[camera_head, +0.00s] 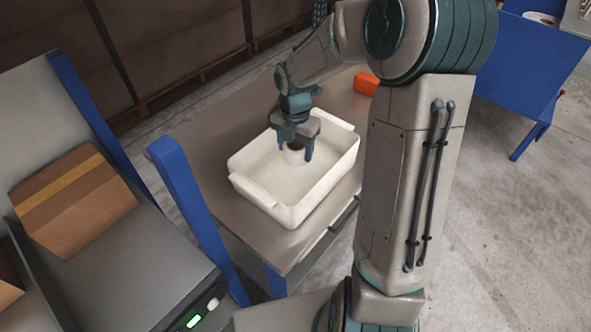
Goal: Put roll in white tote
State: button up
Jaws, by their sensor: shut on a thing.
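The white tote (262,196) stands on a grey-brown table in the middle of the view, its open top facing up. My gripper (294,154) points down over the inside of the tote, with its blue fingers on either side of a small white roll (294,157) with a brown core. The gripper is shut on the roll. The roll is within the tote's outline, but I cannot tell whether it touches the tote's floor.
An orange box (366,84) lies on the table (205,140) behind the tote. A blue post (185,195) rises at the table's left. A cardboard box (75,200) sits on a grey machine at left. A blue bench (525,60) stands at the upper right.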

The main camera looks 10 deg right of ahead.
jog(key=shift+f, duration=3.45)
jog(key=shift+b, duration=0.3)
jog(key=shift+f, duration=0.2)
jog(key=o, duration=1.1)
jog(key=shift+c, duration=0.2)
jog(key=shift+r, duration=0.1)
